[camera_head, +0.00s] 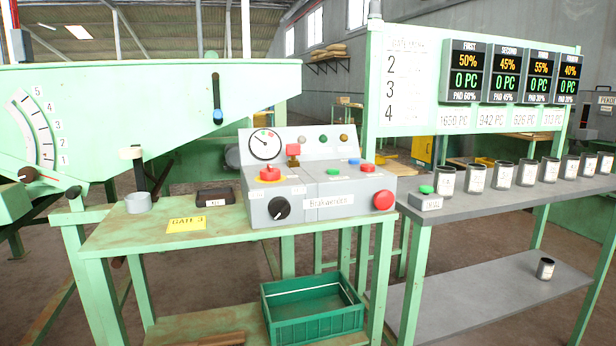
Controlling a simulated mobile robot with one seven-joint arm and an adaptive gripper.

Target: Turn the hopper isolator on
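A grey control box (320,205) stands on the green table. On its left side is a red rotary handle on a yellow base (268,174), with a small label whose print is too small to read. A black rotary knob (279,208) with a white mark sits below it on the front face. I cannot tell from the labels which of these controls is the hopper isolator, nor its setting. A green hopper body (160,95) with a numbered scale is at the left. My gripper is not in view.
A green crate (312,325) sits below.

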